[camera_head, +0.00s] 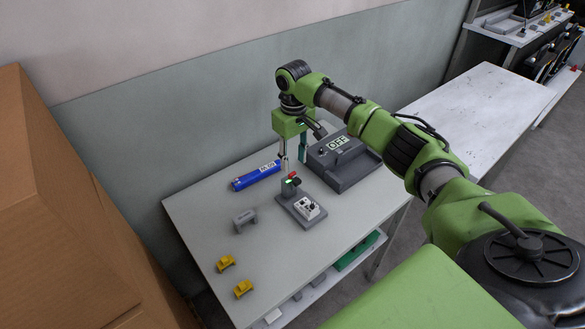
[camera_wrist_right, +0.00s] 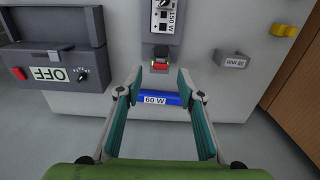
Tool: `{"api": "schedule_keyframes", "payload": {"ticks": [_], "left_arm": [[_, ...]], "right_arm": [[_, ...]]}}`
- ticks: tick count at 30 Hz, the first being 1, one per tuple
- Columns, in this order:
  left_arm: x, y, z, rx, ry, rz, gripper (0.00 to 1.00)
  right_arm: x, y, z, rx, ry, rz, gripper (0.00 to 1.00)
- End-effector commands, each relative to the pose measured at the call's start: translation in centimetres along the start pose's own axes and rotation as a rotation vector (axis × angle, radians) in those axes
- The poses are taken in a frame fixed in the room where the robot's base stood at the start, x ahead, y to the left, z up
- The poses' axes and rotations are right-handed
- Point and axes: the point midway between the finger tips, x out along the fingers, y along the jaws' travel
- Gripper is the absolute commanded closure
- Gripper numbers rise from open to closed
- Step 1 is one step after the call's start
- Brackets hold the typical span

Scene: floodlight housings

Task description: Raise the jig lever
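The jig is a grey plate (camera_head: 312,223) holding a white block (camera_head: 307,208), marked 150 W in the wrist view. At its end toward the wall stands a post with a red-tipped lever (camera_head: 292,176); the red part also shows in the right wrist view (camera_wrist_right: 160,67). My right gripper (camera_head: 293,161) points down just above and behind the lever. In the wrist view its teal fingers (camera_wrist_right: 159,82) are spread apart with nothing between them; the red tip appears just past the fingertips. I cannot tell whether they touch. My left gripper is not in view.
A blue bar (camera_head: 256,176) marked 60 W lies behind the jig. A grey box (camera_head: 368,170) with an OFF sign stands right. A small grey block (camera_head: 245,220) and yellow pieces (camera_head: 225,263) lie left. Cardboard boxes (camera_head: 60,200) stand left of the table.

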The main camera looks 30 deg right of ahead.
Motion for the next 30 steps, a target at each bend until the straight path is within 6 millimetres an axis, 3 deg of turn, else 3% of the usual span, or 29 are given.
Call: {"api": "schedule_keyframes", "payload": {"ticks": [3,9,20,24,25,30], "left_arm": [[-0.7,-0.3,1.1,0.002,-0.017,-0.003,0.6],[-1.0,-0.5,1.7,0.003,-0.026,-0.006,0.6],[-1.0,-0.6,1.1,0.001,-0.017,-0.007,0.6],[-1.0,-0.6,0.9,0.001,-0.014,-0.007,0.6],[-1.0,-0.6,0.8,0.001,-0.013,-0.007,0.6],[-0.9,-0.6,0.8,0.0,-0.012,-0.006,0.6]], "right_arm": [[2.1,0.0,0.1,0.001,-0.003,0.0,0.65],[4.5,-0.1,0.0,-0.001,-0.001,0.0,0.65],[5.1,0.0,0.0,0.0,0.001,0.0,0.65],[5.1,0.0,0.0,0.0,0.0,0.0,0.96],[5.1,0.0,0.0,0.0,0.0,0.0,1.0],[5.1,0.0,-0.1,0.0,-0.001,0.0,1.0]]}}
